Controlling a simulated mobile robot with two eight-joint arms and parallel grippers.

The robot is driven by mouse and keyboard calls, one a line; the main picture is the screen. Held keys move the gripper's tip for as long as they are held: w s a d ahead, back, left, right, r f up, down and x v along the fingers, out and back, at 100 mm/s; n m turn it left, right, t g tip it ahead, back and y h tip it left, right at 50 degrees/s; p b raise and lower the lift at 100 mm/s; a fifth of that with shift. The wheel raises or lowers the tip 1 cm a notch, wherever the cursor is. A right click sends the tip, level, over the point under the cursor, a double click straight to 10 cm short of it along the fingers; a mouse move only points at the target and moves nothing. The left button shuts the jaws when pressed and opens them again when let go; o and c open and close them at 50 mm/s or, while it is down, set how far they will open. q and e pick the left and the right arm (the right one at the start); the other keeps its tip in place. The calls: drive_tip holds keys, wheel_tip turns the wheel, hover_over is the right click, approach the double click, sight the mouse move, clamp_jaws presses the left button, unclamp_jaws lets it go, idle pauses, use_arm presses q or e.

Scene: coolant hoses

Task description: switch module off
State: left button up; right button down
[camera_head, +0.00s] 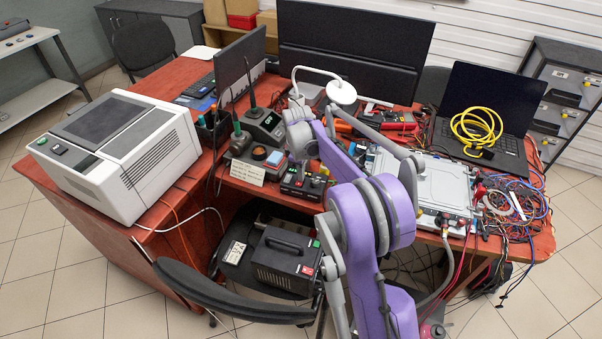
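A flat silver module (425,187) lies on the right part of the red desk, with cables and hoses at its front edge. My purple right arm stands in front of the desk and partly covers the module's left side. My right gripper (298,128) appears at the far end of this arm, above the desk left of the module. It is small and seen from behind, so its opening is unclear. A small black switch box (304,183) sits at the desk's front edge below it. No switch state is readable. My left gripper is not in view.
A black power unit (286,262) rests on a chair before the desk. A white device (118,155) stands on the left. A laptop (492,105) with a coiled yellow cable (476,128) stands behind the module. Tangled wires (515,205) lie right of it. Monitors stand behind.

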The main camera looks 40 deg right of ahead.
drive_tip(key=shift+d+f+y, duration=0.1)
drive_tip(key=shift+f+y, duration=0.15)
drive_tip(key=shift+y, duration=0.15)
drive_tip(key=shift+w+d+f+g, duration=0.1)
drive_tip(key=shift+f+g, duration=0.05)
drive_tip(key=shift+g, duration=0.15)
drive_tip(key=shift+a+f, duration=0.1)
drive_tip(key=shift+a, duration=0.1)
drive_tip(key=shift+s+a, duration=0.35)
drive_tip(key=shift+a, duration=0.2)
wheel_tip(320, 180, up, 12)
drive_tip(key=p, duration=0.1)
drive_tip(key=shift+d+f, duration=0.15)
drive_tip(key=shift+d, duration=0.25)
